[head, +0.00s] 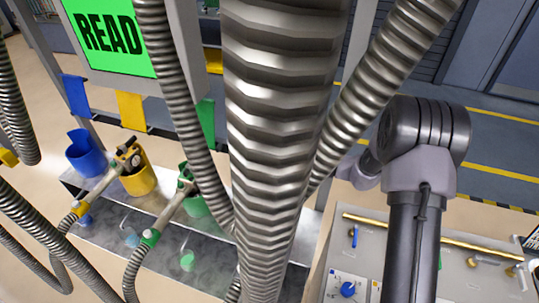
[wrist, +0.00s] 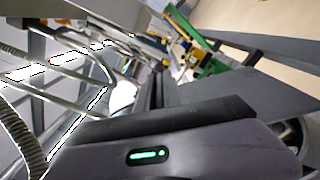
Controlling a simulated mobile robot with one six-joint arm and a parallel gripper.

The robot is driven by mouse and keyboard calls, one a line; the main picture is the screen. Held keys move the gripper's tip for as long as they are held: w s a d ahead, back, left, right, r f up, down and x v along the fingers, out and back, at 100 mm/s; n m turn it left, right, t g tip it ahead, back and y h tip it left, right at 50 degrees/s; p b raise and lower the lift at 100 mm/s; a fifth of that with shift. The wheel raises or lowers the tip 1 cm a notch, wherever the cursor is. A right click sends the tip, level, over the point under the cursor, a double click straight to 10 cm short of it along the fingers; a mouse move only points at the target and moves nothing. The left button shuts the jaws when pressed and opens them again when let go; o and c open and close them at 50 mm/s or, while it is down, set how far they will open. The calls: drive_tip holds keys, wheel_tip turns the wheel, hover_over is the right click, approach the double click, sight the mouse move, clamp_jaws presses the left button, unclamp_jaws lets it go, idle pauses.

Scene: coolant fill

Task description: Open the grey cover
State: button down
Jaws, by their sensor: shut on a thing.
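I cannot make out the grey cover for certain. In the wrist view a flat dark grey piece (wrist: 240,92) reaches to the right above the gripper's dark housing, and I cannot tell if it is the cover. My gripper (wrist: 155,88) is seen from its own housing, with a green light at the bottom. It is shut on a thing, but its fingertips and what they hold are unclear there. In the head view my arm is at the right and my gripper is hidden, with thick metal hoses filling the middle.
Blue (head: 82,155), yellow (head: 138,180) and green (head: 194,203) holders stand at left; nozzles sit in the yellow and green ones. A green screen (head: 112,38) is above them. A panel (head: 395,245) with a blue knob (head: 348,289) and a brass rod is at lower right.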

drive_tip(key=shift+w+d+r, duration=0.2)
drive_tip(key=shift+w+r, duration=0.05)
drive_tip(key=shift+w, duration=0.25)
drive_tip(key=shift+w+d+r, duration=0.15)
drive_tip(key=shift+w+r, duration=0.1)
drive_tip(key=shift+w, duration=0.25)
drive_tip(key=c, duration=1.5)
unclamp_jaws()
drive_tip(key=shift+d, duration=0.15)
drive_tip(key=b+v, duration=0.1)
drive_tip(key=v, duration=1.6)
drive_tip(key=shift+s, duration=0.1)
